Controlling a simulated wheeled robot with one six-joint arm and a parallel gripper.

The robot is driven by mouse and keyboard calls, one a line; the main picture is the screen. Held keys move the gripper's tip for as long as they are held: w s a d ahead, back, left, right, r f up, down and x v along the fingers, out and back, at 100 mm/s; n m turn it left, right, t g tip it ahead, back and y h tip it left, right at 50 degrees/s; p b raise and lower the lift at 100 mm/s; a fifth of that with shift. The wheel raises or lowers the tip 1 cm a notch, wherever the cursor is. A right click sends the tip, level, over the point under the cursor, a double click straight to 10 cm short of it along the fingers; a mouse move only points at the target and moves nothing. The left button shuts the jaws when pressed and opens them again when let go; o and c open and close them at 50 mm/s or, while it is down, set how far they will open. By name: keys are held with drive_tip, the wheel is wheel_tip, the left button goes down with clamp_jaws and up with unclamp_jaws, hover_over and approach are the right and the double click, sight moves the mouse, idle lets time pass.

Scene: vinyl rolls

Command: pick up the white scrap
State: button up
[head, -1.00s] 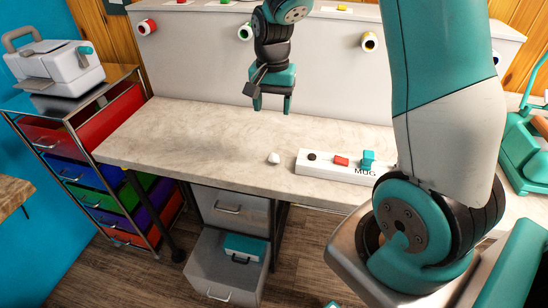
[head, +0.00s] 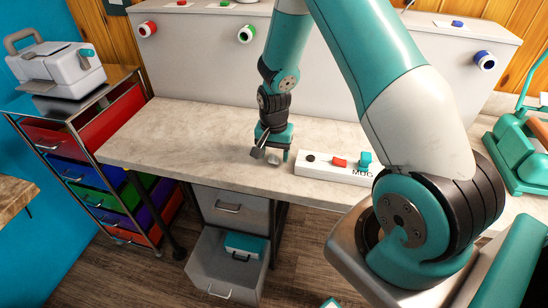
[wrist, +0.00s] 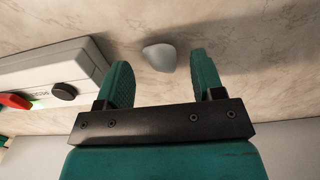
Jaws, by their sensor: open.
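The white scrap (wrist: 160,56) is a small, smooth, rounded piece lying on the pale marbled worktop (head: 150,155). In the wrist view it shows just beyond and between the two teal fingertips of my gripper (wrist: 160,72), nearer the right one. The jaws are apart and nothing is held. In the head view my gripper (head: 272,158) is low over the worktop, pointing down, and the scrap (head: 273,160) shows between its fingers, partly hidden. I cannot tell whether the fingers touch the worktop.
A grey-white back wall with coloured rolls (head: 245,34) rises behind. The worktop to the left is clear. An open drawer (head: 225,275) juts out below.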

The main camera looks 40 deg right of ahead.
drive_tip(key=shift+f, duration=0.95)
drive_tip(key=shift+c, duration=0.4)
drive_tip(key=c, duration=0.9)
